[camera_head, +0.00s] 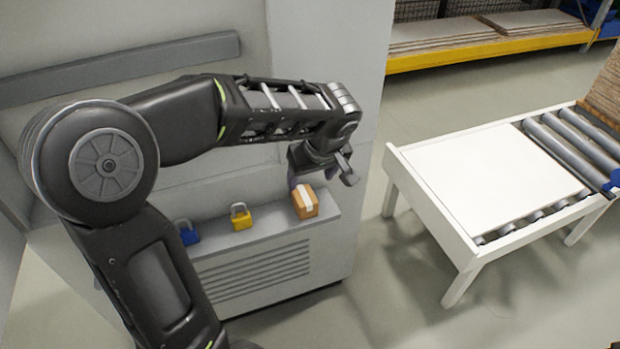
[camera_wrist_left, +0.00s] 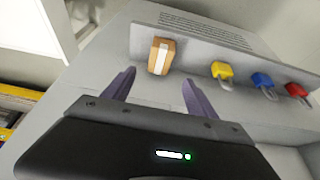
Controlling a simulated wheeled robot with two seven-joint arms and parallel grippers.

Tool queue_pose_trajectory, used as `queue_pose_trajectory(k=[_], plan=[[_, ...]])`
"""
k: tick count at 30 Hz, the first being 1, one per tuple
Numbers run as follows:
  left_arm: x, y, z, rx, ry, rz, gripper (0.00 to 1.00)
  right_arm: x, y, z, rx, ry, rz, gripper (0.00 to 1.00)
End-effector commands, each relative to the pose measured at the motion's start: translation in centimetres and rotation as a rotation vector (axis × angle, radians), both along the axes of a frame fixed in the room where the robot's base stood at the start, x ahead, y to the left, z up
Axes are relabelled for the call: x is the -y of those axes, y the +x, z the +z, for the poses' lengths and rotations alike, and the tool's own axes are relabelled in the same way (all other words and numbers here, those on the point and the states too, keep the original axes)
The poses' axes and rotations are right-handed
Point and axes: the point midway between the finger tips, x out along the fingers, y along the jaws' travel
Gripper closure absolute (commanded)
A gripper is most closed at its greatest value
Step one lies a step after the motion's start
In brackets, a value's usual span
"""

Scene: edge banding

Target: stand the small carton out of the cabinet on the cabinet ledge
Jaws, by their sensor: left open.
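The small carton (camera_head: 305,202) is brown with a white strip and stands on the cabinet ledge (camera_head: 270,223), near its right end. It also shows in the left wrist view (camera_wrist_left: 161,56), beyond my fingertips and between their lines. My left gripper (camera_head: 324,172) is open and empty, just above and behind the carton in the head view. In the left wrist view its two purple-grey fingers (camera_wrist_left: 158,82) are spread wide, with a visible gap between them and the carton. My right gripper is not in view.
On the ledge left of the carton are a yellow padlock (camera_head: 241,218) and a blue padlock (camera_head: 188,234); a red padlock (camera_wrist_left: 297,90) shows in the left wrist view. A white roller table (camera_head: 490,180) stands to the right, with open floor between.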

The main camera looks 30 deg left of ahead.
Motion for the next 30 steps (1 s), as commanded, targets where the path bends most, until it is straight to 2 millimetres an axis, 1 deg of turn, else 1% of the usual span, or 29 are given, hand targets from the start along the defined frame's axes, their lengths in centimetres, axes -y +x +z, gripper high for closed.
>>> queue_pose_trajectory(k=[19, 22, 23, 26, 29, 30], plan=[[0.0, 0.0, 0.0, 0.000, 0.000, 0.001, 0.33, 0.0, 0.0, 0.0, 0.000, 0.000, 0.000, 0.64], [0.2, 0.0, -0.4, -0.006, -0.005, -0.010, 0.33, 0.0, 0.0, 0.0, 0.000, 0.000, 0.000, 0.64], [0.5, 0.1, -0.8, -0.011, -0.012, -0.019, 0.33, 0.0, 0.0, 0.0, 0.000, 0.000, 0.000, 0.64], [2.3, 0.2, -3.3, -0.043, -0.057, -0.091, 0.33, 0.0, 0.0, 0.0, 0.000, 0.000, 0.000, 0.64], [5.8, 0.0, -8.0, -0.096, -0.146, -0.220, 0.33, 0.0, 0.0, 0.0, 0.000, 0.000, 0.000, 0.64], [7.7, -0.3, -10.4, -0.120, -0.196, -0.287, 0.33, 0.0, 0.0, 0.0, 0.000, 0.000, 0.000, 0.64]])
